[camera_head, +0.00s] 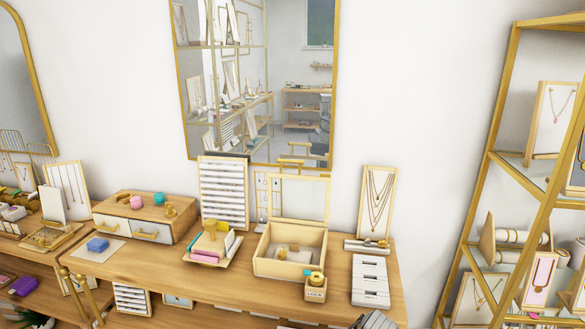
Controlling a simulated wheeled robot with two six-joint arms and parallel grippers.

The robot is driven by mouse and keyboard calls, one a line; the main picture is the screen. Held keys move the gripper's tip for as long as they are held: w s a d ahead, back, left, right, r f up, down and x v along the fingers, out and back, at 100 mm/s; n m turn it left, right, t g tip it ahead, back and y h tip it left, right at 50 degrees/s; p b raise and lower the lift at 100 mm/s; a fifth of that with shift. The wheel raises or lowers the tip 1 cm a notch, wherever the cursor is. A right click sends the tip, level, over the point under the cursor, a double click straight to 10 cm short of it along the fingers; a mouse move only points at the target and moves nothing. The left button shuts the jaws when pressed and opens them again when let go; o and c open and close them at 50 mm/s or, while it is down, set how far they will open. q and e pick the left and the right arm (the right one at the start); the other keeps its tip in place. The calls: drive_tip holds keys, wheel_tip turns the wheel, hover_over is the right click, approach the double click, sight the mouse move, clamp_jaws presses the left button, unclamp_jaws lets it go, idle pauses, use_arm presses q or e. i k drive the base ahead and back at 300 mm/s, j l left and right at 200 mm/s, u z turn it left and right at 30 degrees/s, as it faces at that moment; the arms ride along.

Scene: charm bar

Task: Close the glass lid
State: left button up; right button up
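A wooden box (264,262) stands open on the table, right of the middle. Its wood-framed glass lid (327,200) stands raised, about upright, at the box's back edge. Light inserts and small grey items lie inside the box. Neither gripper's fingers can be made out. A grey shape cut off by the bottom edge, right of the middle, may be part of my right arm. Nothing of mine is seen touching the box or lid.
A small wooden block marked LOCK (316,294) stands before the box's right front corner. A stand with coloured cards (212,243) is left of the box, a grey-white tray (370,282) right. A necklace board (377,203) stands behind right. The mirror (181,90) hangs behind.

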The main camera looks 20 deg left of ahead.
sight(327, 177)
drive_tip(key=j, duration=0.65)
drive_tip(key=i+j, duration=0.1)
drive_tip(key=j, duration=0.5)
drive_tip(key=j+u, duration=0.1)
drive_tip(key=j, duration=0.55)
drive_tip(key=i, duration=0.1)
